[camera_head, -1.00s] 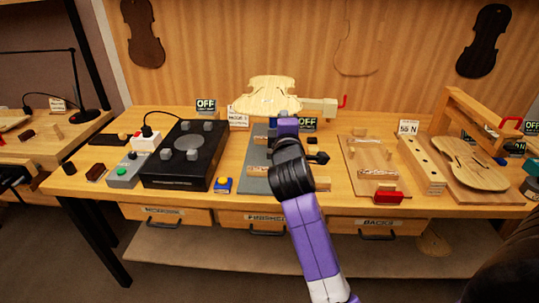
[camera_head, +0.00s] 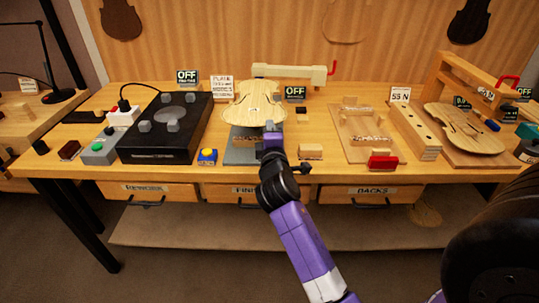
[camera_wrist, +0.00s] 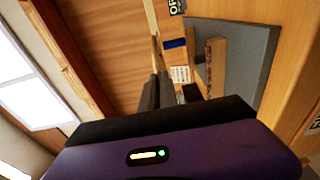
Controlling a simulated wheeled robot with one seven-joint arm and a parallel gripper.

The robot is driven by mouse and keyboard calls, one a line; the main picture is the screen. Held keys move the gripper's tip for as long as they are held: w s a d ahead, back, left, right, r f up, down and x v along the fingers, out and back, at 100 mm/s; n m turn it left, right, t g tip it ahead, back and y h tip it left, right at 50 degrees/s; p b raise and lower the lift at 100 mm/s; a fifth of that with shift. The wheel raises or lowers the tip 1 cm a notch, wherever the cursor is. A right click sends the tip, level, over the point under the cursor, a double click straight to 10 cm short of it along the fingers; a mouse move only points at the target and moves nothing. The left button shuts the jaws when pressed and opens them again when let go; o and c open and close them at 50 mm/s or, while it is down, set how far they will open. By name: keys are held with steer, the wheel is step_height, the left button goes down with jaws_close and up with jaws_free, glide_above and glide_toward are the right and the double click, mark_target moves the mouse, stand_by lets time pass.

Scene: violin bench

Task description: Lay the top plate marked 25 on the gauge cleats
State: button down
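The pale violin top plate (camera_head: 254,102) is held up over the bench, tilted with its face toward the head camera. A small mark on it is too small to read. My gripper (camera_head: 270,140) is at its lower edge. In the wrist view my gripper's fingers (camera_wrist: 155,92) are close together on a thin pale edge, the plate (camera_wrist: 152,22) seen nearly edge-on. Below and behind is a grey board (camera_head: 238,157) with wooden cleats, partly hidden by plate and arm. The board (camera_wrist: 245,40) and one cleat (camera_wrist: 216,65) also show in the wrist view.
A pale beam with a red handle (camera_head: 290,72) stands behind the plate. A black box (camera_head: 165,140) with grey blocks and a blue button box (camera_head: 207,157) are left.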

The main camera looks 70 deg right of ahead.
step_height(320, 180, down, 9)
steer(key=shift+r+b, duration=0.15)
steer(key=shift+b, duration=1.05)
steer(key=c, duration=1.6)
jaws_free()
